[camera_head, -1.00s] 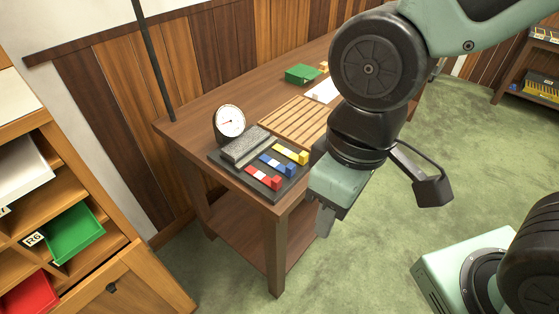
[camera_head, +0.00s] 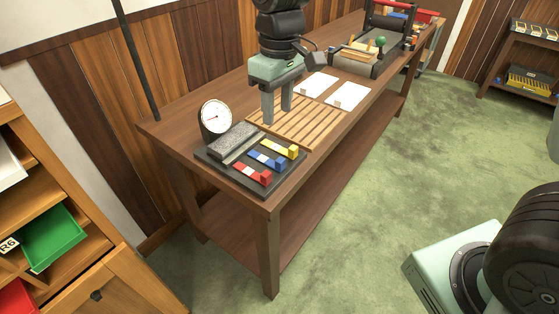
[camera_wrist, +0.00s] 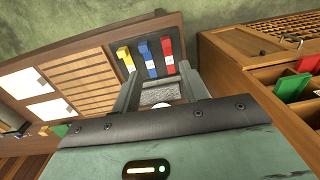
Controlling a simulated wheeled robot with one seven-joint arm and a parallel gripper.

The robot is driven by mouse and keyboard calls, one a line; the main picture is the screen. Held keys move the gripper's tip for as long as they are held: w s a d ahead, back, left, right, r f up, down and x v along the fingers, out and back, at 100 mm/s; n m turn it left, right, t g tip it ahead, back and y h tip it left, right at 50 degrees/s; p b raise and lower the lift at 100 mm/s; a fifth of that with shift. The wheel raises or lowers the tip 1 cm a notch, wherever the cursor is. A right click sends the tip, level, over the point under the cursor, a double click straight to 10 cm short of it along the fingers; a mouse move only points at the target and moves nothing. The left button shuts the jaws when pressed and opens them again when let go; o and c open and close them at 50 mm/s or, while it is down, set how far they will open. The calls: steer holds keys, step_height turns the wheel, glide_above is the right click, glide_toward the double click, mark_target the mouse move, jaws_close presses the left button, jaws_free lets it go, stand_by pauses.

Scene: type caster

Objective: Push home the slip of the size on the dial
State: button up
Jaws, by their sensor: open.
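A round white dial (camera_head: 215,117) stands at the bench's near left end; its thin needle shows, but its marks are too small to read. Beside it a black base (camera_head: 213,159) carries a grey block (camera_head: 233,140) and three slips side by side: red (camera_head: 264,178), blue (camera_head: 281,163) and yellow (camera_head: 293,151). Each has a raised coloured end and a white patch. My gripper (camera_head: 277,116) is open and empty, fingers down, over the slatted rack beside the base. In the wrist view the red (camera_wrist: 167,55), blue (camera_wrist: 148,58) and yellow (camera_wrist: 126,60) slips show beyond its fingers.
The slatted rack (camera_head: 318,128) lies right of the base, with two white cards (camera_head: 347,95) behind it. A green-knobbed device (camera_head: 380,45) stands farther along the bench (camera_head: 385,82). A pigeonhole cabinet with a green tray (camera_head: 52,237) is at left.

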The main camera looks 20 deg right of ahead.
glide_above(280, 160)
steer(key=f, duration=0.1)
step_height(280, 160, down, 17)
steer(key=shift+f+p, duration=0.2)
steer(key=shift+p, duration=0.75)
jaws_close()
